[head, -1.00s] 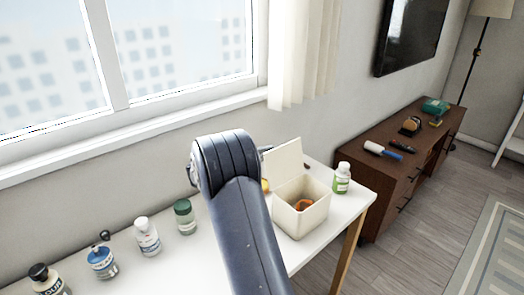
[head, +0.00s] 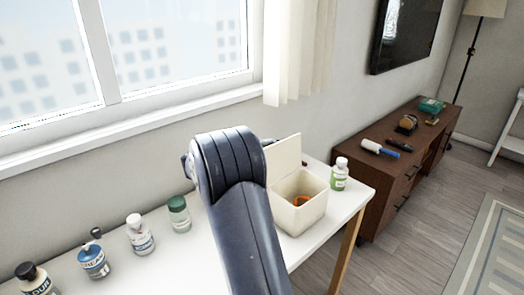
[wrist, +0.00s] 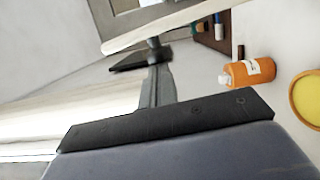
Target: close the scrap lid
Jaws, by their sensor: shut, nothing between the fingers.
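The scrap box (head: 297,218) is a cream, square box at the right end of the white table. Its lid (head: 284,157) stands raised at the box's back left edge, so the box is open. Something orange (head: 301,200) lies inside. In the head view my arm hides the lid's left part and my gripper; a dark piece shows at the lid's top left corner. In the wrist view my gripper (wrist: 160,78) is shut and empty, with its fingers pointing up the picture. I cannot make out the lid for sure there.
A white bottle with a green label (head: 340,174) stands right of the box. In the wrist view an orange bottle (wrist: 247,72) and a yellow round thing (wrist: 306,98) are at the right. A brown cabinet (head: 385,190) stands beyond.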

